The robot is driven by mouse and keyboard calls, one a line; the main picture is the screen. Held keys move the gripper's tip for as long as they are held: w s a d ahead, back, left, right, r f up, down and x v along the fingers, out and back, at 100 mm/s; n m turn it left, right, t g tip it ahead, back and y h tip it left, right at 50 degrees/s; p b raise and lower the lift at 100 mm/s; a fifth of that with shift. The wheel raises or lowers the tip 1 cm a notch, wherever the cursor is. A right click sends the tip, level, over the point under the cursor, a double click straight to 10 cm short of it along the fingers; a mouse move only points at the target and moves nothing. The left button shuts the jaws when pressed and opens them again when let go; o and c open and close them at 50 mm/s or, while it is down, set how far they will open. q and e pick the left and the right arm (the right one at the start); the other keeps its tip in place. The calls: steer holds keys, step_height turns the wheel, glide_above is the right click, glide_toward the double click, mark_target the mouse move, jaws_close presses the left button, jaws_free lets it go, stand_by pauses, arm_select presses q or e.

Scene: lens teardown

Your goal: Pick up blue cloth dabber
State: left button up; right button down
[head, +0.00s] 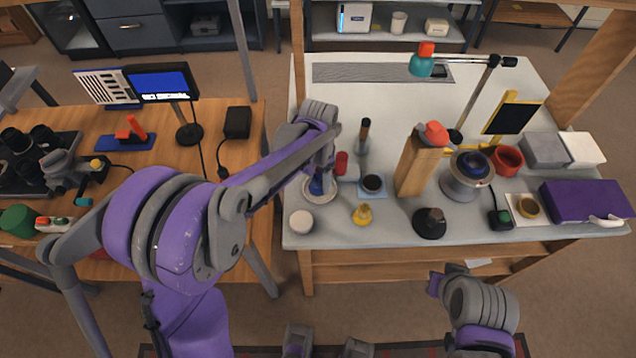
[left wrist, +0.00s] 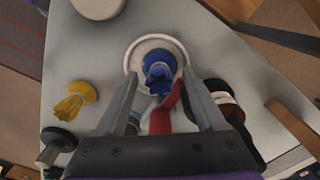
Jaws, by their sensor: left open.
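The blue cloth dabber (head: 316,187) stands in a round white dish (head: 309,197) near the left front of the pale bench. In the left wrist view the dabber (left wrist: 158,72) shows its ruffled blue cloth, inside the dish (left wrist: 140,45). My left gripper (head: 322,175) is open and comes down over the dish. In the left wrist view its two fingers (left wrist: 160,78) lie either side of the dabber, with a gap on both sides. The arm hides part of the dabber in the head view. My right gripper (head: 446,280) is in front of the bench; its jaws are unclear.
A yellow dabber (head: 362,214) and a white round pot (head: 301,221) stand close by. A red-ended cylinder (head: 341,163) and a dark jar on a blue mat (head: 371,184) are right of the dish. A wooden block (head: 414,168) stands further right.

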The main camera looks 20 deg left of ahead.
mark_target(318, 177)
arm_select(q)
steer(key=shift+s+f, duration=0.1)
steer(key=shift+f, duration=0.05)
jaws_close()
stand_by(0.4)
step_height(318, 177, up, 10)
steer(key=shift+p, duration=0.3)
